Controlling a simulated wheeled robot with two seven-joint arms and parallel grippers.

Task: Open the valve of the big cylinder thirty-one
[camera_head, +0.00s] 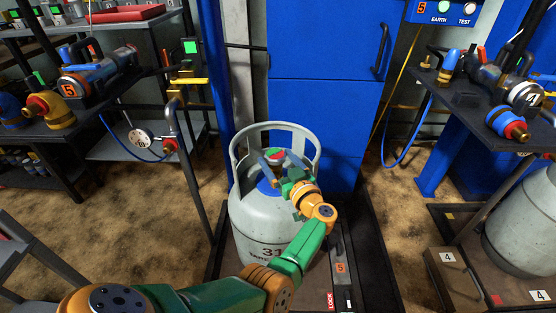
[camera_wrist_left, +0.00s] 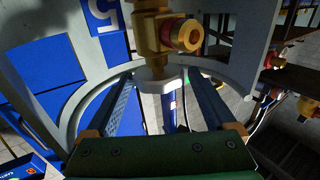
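The big cylinder thirty-one (camera_head: 250,225) is a grey gas bottle with a ring collar, standing upright on a dark platform at centre in the head view. Its valve (camera_head: 274,154) shows a red and green top inside the collar, partly hidden by my gripper. In the left wrist view the brass valve (camera_wrist_left: 152,30) has a red-ringed side outlet and stands just beyond my fingertips. My left gripper (camera_head: 272,168) reaches over the collar from the front. In the wrist view its two fingers (camera_wrist_left: 163,82) are apart, with the pale valve stem seen between them; contact cannot be told.
A tall blue cabinet (camera_head: 325,110) stands behind the cylinder. A shelf with fittings (camera_head: 90,80) is at left, another table (camera_head: 470,110) at right. A second grey cylinder (camera_head: 525,225) stands on a platform marked 4.

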